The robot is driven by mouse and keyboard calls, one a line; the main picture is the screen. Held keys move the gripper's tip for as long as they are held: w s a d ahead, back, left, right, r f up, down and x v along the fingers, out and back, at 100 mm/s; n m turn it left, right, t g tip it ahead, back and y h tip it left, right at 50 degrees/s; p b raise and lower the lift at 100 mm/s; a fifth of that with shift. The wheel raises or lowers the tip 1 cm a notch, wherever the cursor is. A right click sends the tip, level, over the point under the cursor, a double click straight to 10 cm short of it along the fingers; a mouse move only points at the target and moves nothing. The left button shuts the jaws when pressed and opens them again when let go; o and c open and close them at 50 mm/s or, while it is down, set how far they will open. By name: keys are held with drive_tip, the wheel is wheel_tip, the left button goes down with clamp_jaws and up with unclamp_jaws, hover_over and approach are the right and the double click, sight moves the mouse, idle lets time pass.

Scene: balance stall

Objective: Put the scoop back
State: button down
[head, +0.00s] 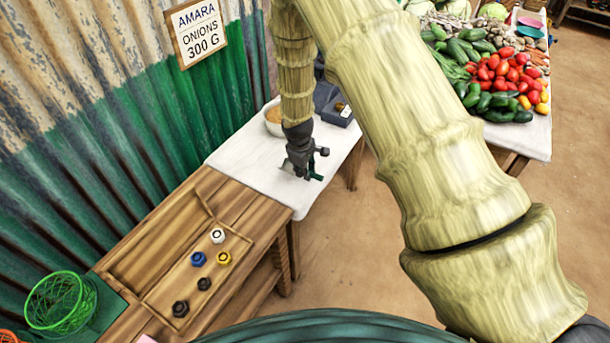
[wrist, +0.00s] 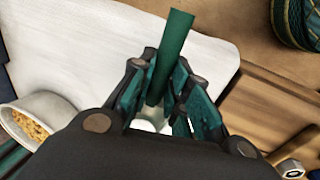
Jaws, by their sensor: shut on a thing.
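My gripper (head: 303,172) hangs over the white tabletop (head: 240,158) near its front edge, with its fingers closed on the scoop. The scoop's dark green handle (head: 317,178) sticks out to the right of the fingers. In the wrist view the green handle (wrist: 174,45) runs between the finger pads of my gripper (wrist: 168,82). A pale part shows below the fingers, perhaps the scoop's head; most of it is hidden. A white bowl (head: 268,124) of tan grains stands behind my gripper; it also shows in the wrist view (wrist: 18,132). I cannot tell whether the scoop touches the table.
A grey device (head: 338,114) stands behind my gripper. A wooden tray (head: 160,292) at the left holds several hexagonal weights, including a blue one (head: 198,259). A green basket (head: 62,303) is at lower left. A sign (head: 196,30) reads "AMARA ONIONS 300 G".

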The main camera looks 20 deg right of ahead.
drive_tip(key=shift+w+f+p, duration=0.1)
drive_tip(key=shift+f+p, duration=0.6)
drive_tip(key=shift+f, duration=1.1)
drive_tip(key=shift+f, duration=0.15)
drive_tip(key=c, duration=1.4)
unclamp_jaws()
drive_tip(key=shift+o, duration=0.2)
drive_tip(key=shift+s+a+r+b, duration=0.85)
drive_tip(key=shift+r+b, duration=0.45)
drive_tip(key=shift+r, duration=4.75)
drive_tip(key=s+f+m, duration=0.2)
drive_tip(key=s+f, duration=0.8)
drive_tip(key=f, duration=0.1)
drive_tip(key=s+a+f+m, duration=0.1)
drive_tip(key=s+f+m, duration=0.2)
drive_tip(key=s, duration=1.2)
drive_tip(key=s+a+f+m+g+y, duration=0.1)
drive_tip(key=s+f+m, duration=0.2)
drive_tip(key=s+f, duration=0.5)
drive_tip(key=s, duration=0.8)
drive_tip(key=shift+s+y, duration=0.3)
